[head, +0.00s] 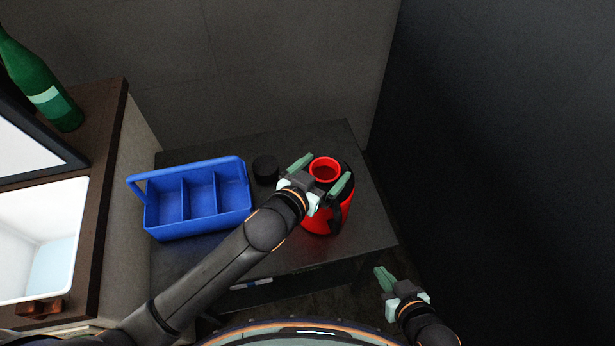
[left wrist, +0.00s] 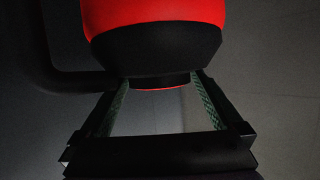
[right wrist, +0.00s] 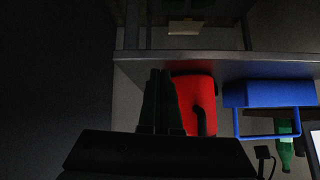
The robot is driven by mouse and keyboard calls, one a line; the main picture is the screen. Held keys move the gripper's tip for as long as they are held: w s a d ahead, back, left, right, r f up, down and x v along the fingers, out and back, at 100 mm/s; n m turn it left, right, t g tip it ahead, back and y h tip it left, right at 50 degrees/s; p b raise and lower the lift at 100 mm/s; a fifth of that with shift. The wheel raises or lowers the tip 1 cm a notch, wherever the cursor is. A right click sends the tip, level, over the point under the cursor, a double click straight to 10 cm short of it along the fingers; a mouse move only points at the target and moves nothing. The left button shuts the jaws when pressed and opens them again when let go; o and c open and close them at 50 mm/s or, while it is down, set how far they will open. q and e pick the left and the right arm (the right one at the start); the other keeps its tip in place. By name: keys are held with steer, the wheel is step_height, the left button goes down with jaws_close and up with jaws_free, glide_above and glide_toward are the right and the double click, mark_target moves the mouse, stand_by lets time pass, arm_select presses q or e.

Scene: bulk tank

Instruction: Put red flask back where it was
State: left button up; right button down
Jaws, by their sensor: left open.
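The red flask (head: 338,214) with black parts stands upright on the dark table (head: 285,250), its round red mouth open at the top. My left gripper (head: 321,174) is open, with one finger on each side of the flask's upper part. In the left wrist view the flask (left wrist: 155,12) fills the top, its black band just beyond the open fingertips; I cannot tell whether they touch it. My right gripper (head: 382,275) is shut and empty, below and right of the table's front edge. The flask (right wrist: 196,100) also shows in the right wrist view.
A blue caddy (head: 201,192) with three compartments stands left of the flask. A black round piece (head: 265,170) lies between them. A counter with a sink (head: 45,240) and a green bottle (head: 45,90) is at the left. Walls close the back and right.

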arm_select(q)
steer(key=p+v, duration=0.4)
steer(key=v, duration=0.4)
steer(key=s+a+f+n+g+y, duration=0.1)
steer(key=s+a+f, duration=0.3)
steer(key=s+a+f+n+g+y, duration=0.1)
steer(key=s+a+f, duration=0.3)
steer(key=a, duration=0.1)
steer(key=s+a+f+n+y, duration=0.1)
steer(key=s+a+f, duration=0.3)
steer(key=f, duration=0.1)
steer(key=shift+a+g+y, duration=0.2)
steer(key=shift+g+y, duration=0.2)
arm_select(e)
steer(key=shift+m+h, duration=0.3)
steer(key=d+r, duration=0.1)
steer(key=s+d+r, duration=0.1)
steer(key=r, duration=0.1)
steer(key=shift+s+d+r, duration=0.15)
steer(key=shift+r, duration=0.1)
